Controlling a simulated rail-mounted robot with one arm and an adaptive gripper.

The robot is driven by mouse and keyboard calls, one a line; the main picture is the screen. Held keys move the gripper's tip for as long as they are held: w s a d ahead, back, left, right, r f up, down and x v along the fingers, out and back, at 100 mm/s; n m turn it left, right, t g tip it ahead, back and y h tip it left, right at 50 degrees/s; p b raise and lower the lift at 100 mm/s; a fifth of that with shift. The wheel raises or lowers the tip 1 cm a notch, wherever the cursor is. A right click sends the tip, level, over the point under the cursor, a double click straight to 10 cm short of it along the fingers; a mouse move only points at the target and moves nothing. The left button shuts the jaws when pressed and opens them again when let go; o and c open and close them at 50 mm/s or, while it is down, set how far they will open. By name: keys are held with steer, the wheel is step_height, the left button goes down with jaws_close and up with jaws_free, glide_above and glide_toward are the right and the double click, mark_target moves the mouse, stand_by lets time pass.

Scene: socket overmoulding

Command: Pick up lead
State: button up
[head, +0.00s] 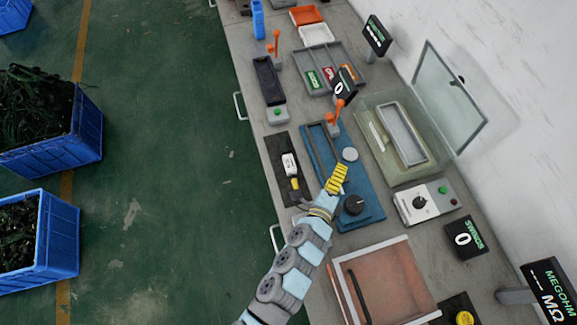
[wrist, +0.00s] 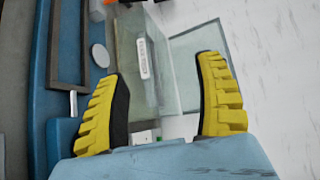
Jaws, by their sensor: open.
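My gripper (head: 337,180) has yellow ribbed fingers and hangs over the blue fixture board (head: 372,208), between a grey disc and a black knob. In the wrist view my gripper (wrist: 162,72) is open, with nothing between its fingers. No part is clearly marked as the lead. A white piece with a black part and a yellow end (head: 289,165) lies on a dark mat left of the gripper. A thin black strip (head: 359,297) lies in a copper-coloured tray near the front. I cannot tell which, if either, is the lead.
A grey disc (head: 350,154) and black knob (head: 354,204) stand on the blue board. A glass-lidded box (head: 374,140) stands to the right, with a control box (head: 425,203) below it. An orange lever (head: 339,112) stands behind. Blue crates (head: 72,140) stand on the floor at left.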

step_height(320, 180, down, 9)
steer(key=a+m+g+y+b, duration=0.2)
steer(key=a+m+y+b, duration=0.1)
steer(key=m+y+b, duration=0.6)
steer(key=y, duration=0.1)
glide_toward(289, 162)
steer(key=shift+y, duration=0.3)
steer(key=x, duration=0.4)
steer(key=d+b+x, duration=0.1)
steer(key=x, duration=0.1)
steer(key=shift+w, duration=0.25)
steer(key=shift+w+a+f, duration=0.25)
steer(key=shift+w, duration=0.05)
steer(key=x, duration=0.3)
steer(key=shift+w+a+f, duration=0.1)
steer(key=shift+w+a, duration=0.1)
steer(key=shift+w+f, duration=0.1)
steer(key=shift+w, duration=0.35)
steer(key=shift+s, duration=0.1)
jaws_close()
